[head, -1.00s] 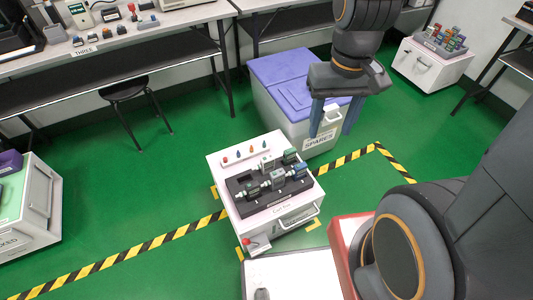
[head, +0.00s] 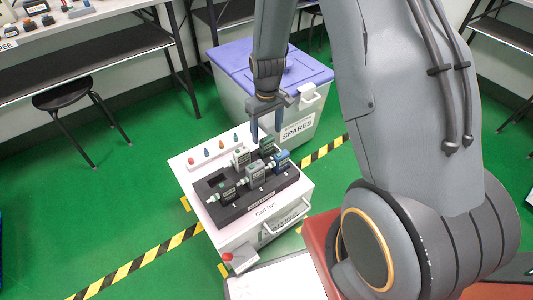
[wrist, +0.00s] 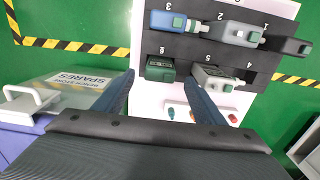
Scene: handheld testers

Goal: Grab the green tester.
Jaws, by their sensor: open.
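The green tester (head: 267,146) stands in the dark tray (head: 234,213) on the white cart, in the back right slot. In the wrist view the green tester (wrist: 160,68) is at the slot marked 6, ahead of and between my fingertips. My gripper (head: 266,128) is open and empty, just above the green tester and pointing down at it. Its two fingers also show in the wrist view (wrist: 160,82). I cannot tell how much height is left between the fingertips and the tester.
Close by in the tray are a blue tester (wrist: 172,22), grey testers (wrist: 212,76) and a dark one (wrist: 290,45). Small coloured pegs stand on a white strip (head: 214,150) behind the tray. The lidded SPARES bin (head: 297,128) is close behind the cart.

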